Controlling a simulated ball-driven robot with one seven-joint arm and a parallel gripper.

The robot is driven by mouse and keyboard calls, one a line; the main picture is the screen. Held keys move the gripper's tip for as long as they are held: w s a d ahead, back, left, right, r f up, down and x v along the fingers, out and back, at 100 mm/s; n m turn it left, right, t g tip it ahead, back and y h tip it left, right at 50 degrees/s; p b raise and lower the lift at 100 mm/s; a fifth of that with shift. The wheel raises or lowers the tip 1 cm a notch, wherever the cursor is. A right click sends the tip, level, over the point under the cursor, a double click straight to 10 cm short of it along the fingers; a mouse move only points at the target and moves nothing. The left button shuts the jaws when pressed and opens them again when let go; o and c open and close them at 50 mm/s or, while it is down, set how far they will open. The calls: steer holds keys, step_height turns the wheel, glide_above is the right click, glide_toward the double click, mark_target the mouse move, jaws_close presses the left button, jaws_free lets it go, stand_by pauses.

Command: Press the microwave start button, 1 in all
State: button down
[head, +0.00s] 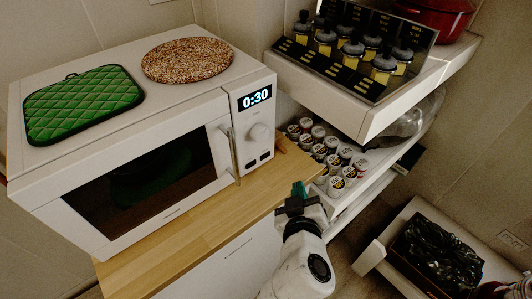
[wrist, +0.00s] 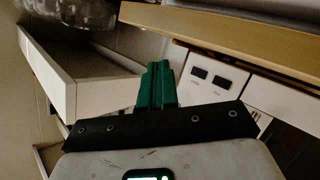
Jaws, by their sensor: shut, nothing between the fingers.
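The white microwave (head: 225,110) stands on a wooden counter; its door is closed and its display (head: 254,97) reads 0:30. Below the round knob (head: 259,134) are two small dark buttons (head: 252,164) (head: 266,155). Their labels are too small to read, so I cannot tell which is start. In the wrist view, which appears upside down, the buttons show on the white panel (wrist: 199,73) (wrist: 221,81). My gripper (head: 299,188), with green fingers, is shut and empty. It is to the right of the panel in the head view, apart from the buttons. It also shows in the wrist view (wrist: 157,66).
A green quilted mat (head: 84,102) and a round speckled trivet (head: 187,60) lie on the microwave. Shelves with dark-capped bottles (head: 325,42) and several small cups (head: 340,160) stand right of it. The wooden counter edge (head: 195,243) juts out below the panel.

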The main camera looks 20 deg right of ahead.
mark_target(265, 156)
steer(key=shift+w, duration=0.15)
steer(key=w, duration=0.2)
steer(key=w+a, duration=0.1)
steer(key=w, duration=0.1)
steer(key=w+a, duration=0.1)
steer(key=w, duration=0.2)
steer(key=shift+a+f, duration=0.1)
steer(key=shift+a, duration=0.05)
steer(key=shift+w+a+b, duration=0.15)
steer(key=shift+w+b, duration=0.15)
steer(key=shift+w, duration=0.25)
steer(key=shift+w, duration=0.1)
stand_by(1.7)
steer(key=shift+w+a, duration=0.15)
steer(key=shift+w, duration=0.15)
